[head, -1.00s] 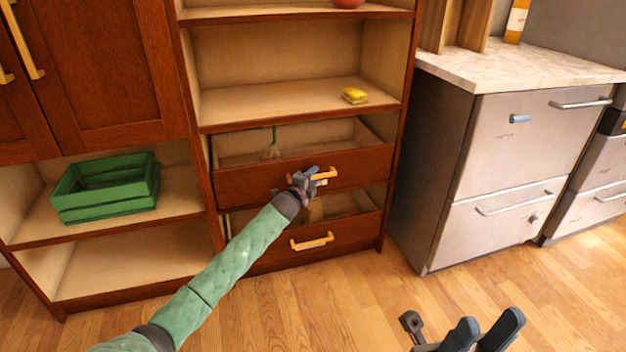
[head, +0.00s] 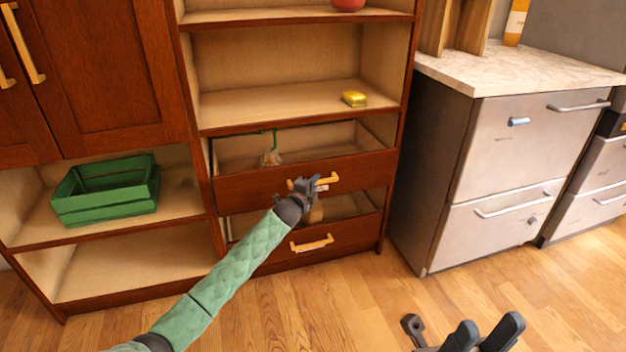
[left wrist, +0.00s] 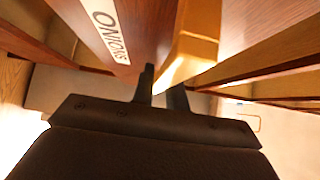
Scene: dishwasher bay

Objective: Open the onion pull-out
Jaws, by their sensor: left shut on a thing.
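The onion pull-out (head: 240,186) is the upper of two wooden drawers low in the cabinet. It stands partly open, and a bulb-like item with a green stem (head: 271,157) shows inside. An "Onions" label (left wrist: 108,35) shows on its front in the left wrist view. My left gripper (head: 311,186) is shut on the yellow handle (head: 328,179) of this drawer. The handle also shows between the fingers in the left wrist view (left wrist: 196,45). My right gripper (head: 483,330) is at the bottom edge, over the floor, apart from everything; its fingertips are spread.
The lower drawer (head: 275,250) has its own handle (head: 311,243). A green crate (head: 105,200) sits on the left shelf, and a yellow item (head: 354,99) lies on the shelf above. The grey dishwasher unit (head: 520,150) stands at right. Floor in front is clear.

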